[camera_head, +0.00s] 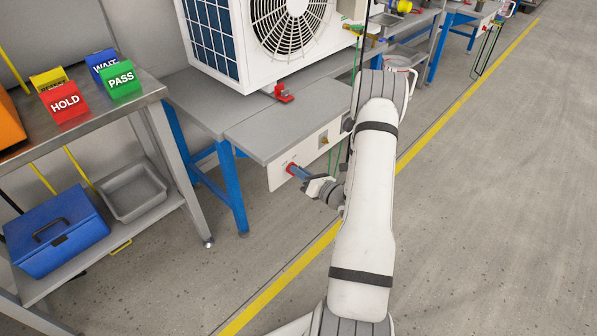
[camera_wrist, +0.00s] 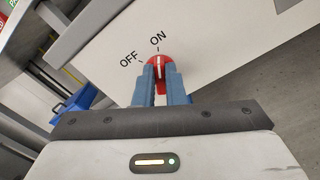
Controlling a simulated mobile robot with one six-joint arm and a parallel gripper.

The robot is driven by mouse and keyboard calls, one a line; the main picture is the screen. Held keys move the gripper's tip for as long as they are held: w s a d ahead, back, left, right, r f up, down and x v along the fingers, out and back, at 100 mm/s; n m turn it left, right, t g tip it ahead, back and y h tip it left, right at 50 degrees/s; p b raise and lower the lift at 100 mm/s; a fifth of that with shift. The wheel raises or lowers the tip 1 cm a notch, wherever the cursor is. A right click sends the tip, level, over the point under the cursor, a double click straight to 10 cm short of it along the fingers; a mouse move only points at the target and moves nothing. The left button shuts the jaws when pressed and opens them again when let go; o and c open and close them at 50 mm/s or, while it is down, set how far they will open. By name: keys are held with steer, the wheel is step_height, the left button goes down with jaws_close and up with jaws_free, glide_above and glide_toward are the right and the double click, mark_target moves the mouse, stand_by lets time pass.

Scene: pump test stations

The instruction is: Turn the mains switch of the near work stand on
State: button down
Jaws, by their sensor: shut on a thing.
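The near work stand (camera_head: 258,132) has a white front panel with the red mains switch (camera_head: 290,168) low on it. In the wrist view the red switch knob (camera_wrist: 158,62) sits between the two blue fingers of my gripper (camera_wrist: 159,80). My gripper (camera_head: 299,173) is shut on the knob, reaching it from the front. The white line on the knob points towards the ON mark. The OFF label lies to the left of it. The fingers hide the sides of the knob.
A large white fan unit (camera_head: 254,40) stands on the stand, with a red clamp (camera_head: 284,94) in front of it. On the left a steel table (camera_head: 130,88) holds coloured signs, above a blue toolbox (camera_head: 52,232). The floor on the right is clear.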

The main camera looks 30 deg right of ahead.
steer(key=shift+s+a+f, duration=0.1)
steer(key=shift+f, duration=0.1)
steer(key=c, duration=1.5)
jaws_free()
steer(key=shift+r, duration=0.15)
steer(key=p+v, duration=0.1)
steer(key=v, duration=0.6)
steer(key=shift+s+d+p, duration=0.2)
steer(key=shift+s+p, duration=0.1)
